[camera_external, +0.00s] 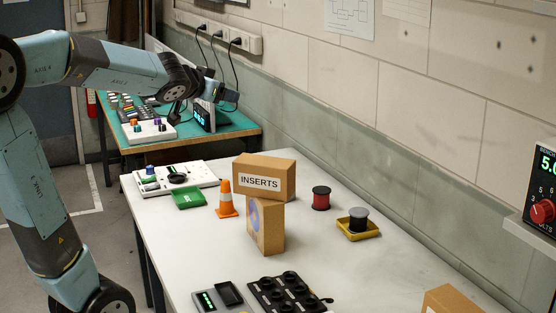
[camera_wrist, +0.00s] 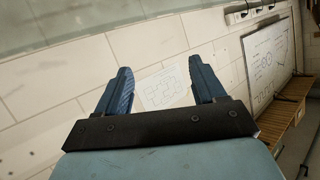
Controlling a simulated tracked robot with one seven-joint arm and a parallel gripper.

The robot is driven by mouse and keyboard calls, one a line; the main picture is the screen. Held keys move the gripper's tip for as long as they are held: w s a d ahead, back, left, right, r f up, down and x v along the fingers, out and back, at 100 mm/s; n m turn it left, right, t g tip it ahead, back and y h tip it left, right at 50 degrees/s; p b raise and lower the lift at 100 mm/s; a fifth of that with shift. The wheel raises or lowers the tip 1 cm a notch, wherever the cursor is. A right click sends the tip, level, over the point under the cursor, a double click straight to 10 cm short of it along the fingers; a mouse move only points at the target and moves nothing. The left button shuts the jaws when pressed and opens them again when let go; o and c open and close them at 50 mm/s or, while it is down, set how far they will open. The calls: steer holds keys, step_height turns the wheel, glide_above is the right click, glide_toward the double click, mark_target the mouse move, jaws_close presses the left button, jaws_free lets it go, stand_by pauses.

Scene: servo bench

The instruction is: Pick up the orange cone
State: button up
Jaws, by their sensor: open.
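A red spool (camera_external: 321,198) and a yellow tray (camera_external: 358,228) stand farther right.

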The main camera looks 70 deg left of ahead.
mark_target(222, 193)
steer(key=s+a+f+m+t+h, duration=0.1)
steer(key=s+a+f+h, duration=0.15)
steer(key=a, duration=0.55)
steer(key=s+a+f+t+h, duration=0.15)
steer(key=a+f, duration=0.25)
steer(key=a, duration=0.4)
step_height(222, 193, down, 26)
steer(key=shift+y, duration=0.3)
steer(key=x, duration=1.3)
steer(key=shift+w+a+f, duration=0.1)
steer(key=shift+w+f, duration=0.1)
steer(key=c, duration=1.1)
steer(key=shift+o, duration=0.2)
steer(key=shift+r, duration=0.15)
